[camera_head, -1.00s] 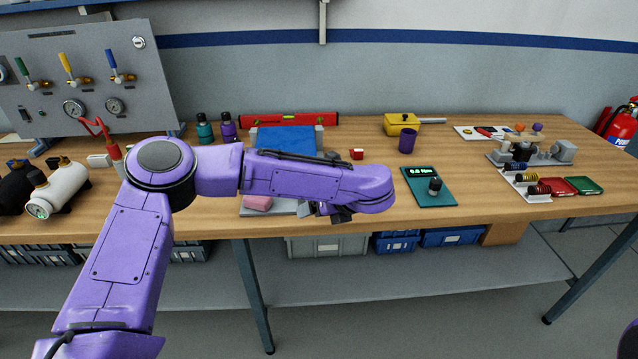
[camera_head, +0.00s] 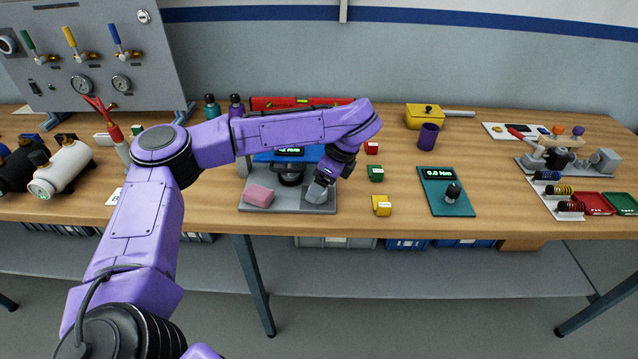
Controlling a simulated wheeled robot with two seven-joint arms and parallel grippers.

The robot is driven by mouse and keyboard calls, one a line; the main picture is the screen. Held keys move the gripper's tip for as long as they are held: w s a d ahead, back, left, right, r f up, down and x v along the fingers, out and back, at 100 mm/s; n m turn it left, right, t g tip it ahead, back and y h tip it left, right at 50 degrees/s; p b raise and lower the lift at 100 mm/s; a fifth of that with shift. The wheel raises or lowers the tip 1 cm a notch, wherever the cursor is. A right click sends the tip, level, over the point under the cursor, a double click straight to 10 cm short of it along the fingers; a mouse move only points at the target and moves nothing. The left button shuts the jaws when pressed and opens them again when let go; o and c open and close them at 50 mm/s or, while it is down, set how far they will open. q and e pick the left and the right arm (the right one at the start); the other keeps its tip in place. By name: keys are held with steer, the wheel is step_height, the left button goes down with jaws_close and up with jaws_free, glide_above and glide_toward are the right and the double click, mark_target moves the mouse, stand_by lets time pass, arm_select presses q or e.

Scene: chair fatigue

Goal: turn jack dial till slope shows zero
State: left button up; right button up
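A device with a grey base plate (camera_head: 295,207) and a blue top (camera_head: 262,156) stands at the front middle of the bench. A small lit display (camera_head: 289,151) shows under my forearm; its reading is partly covered and unreadable. Below it is a dark round dial (camera_head: 291,178). My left gripper (camera_head: 321,190) points down just right of the dial, over the right part of the plate. It appears apart from the dial; its fingers are too bunched in view to tell open from shut. My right gripper is out of view.
A pink block (camera_head: 258,195) lies on the plate's left. Red (camera_head: 371,148), green (camera_head: 376,173) and yellow (camera_head: 382,206) small blocks stand to the right. Beyond is a teal panel (camera_head: 450,206) reading 0.0 Nm. A red spirit level (camera_head: 270,103) lies behind.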

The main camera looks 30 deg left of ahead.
arm_select(q)
steer(key=f, duration=0.2)
steer(key=w, duration=0.1)
steer(key=shift+a+f, duration=0.3)
steer(key=shift+f, duration=0.1)
steer(key=shift+s+r, duration=0.15)
steer(key=shift+s, duration=0.05)
steer(key=c, duration=1)
steer(key=shift+c, duration=0.2)
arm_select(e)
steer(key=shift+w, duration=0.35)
